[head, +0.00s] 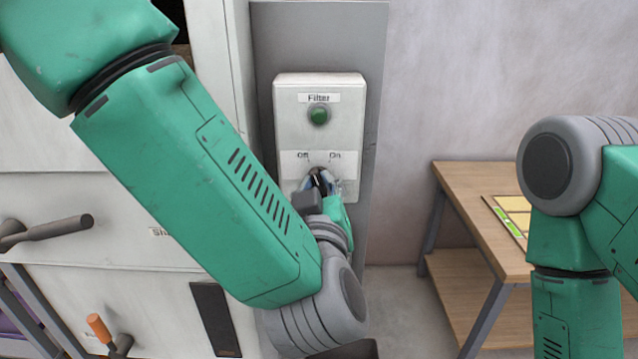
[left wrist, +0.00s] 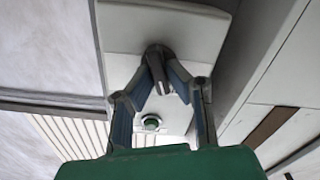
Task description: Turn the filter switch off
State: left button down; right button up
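The filter switch (head: 317,179) is a dark knob low on a pale box (head: 286,113) labelled "Filter". "Off" is printed at its upper left and "On" at its upper right. A round green lamp (head: 318,115) sits above it. My left gripper (head: 321,184) is at the knob and partly covers it, so its exact setting is hard to read. In the left wrist view, the grey knob (left wrist: 156,63) stands between the two fingertips (left wrist: 161,76), which close in on both sides of it. My right gripper is out of view; only its arm shows at the right.
The box is mounted on a grey panel (head: 280,35). White machine cabinets with a dark handle (head: 55,232) and an orange-tipped lever (head: 99,328) stand at the left. A wooden table (head: 462,188) with a yellow and green board (head: 512,215) stands at the right.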

pick_arm(q)
jog(key=shift+n+b, duration=0.7)
jog(key=shift+n, duration=0.5)
jog(key=c, duration=1.6)
grip_release()
jog(key=shift+r, duration=0.1)
